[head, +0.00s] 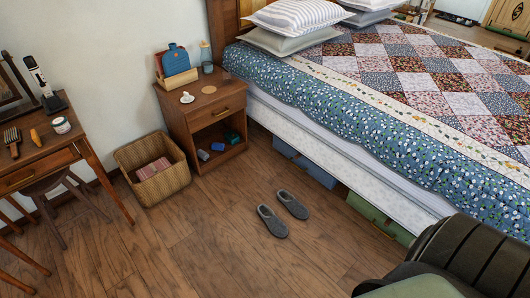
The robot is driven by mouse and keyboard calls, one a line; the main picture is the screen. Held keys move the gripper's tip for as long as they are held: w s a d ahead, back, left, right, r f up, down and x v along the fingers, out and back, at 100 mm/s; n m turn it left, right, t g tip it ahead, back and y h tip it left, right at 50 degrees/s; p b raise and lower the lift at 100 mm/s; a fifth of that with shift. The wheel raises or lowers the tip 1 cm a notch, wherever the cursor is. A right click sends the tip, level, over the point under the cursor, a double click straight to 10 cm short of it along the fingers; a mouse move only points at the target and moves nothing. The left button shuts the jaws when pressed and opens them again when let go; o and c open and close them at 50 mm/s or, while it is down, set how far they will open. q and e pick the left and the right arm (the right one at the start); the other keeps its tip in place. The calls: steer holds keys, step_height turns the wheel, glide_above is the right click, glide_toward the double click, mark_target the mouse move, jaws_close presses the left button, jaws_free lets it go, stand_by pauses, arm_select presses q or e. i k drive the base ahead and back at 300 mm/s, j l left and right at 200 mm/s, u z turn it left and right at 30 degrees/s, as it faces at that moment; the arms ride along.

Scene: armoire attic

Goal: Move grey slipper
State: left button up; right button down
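The nearer, left grey slipper (272,221) and the farther, right grey slipper (293,205) both rest flat, set at a slant and slightly apart. Neither is covered by anything. Neither of my grippers shows in the head view, and nothing is holding the slippers.
A wooden nightstand (184,116) stands against the wall, with a wicker basket (163,195) to its left. The quilted bed (400,125) has boxes (380,212) under its edge. A wooden table (62,157) is at left. A dark ribbed object (475,255) fills the lower right. Floor around the slippers is clear.

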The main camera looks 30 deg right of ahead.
mark_target(296, 210)
steer(key=i+z, duration=0.15)
steer(key=i, duration=0.4)
steer(key=i+z, duration=0.1)
steer(key=i, duration=0.5)
steer(key=i+j+z, duration=0.15)
steer(key=i, duration=0.4)
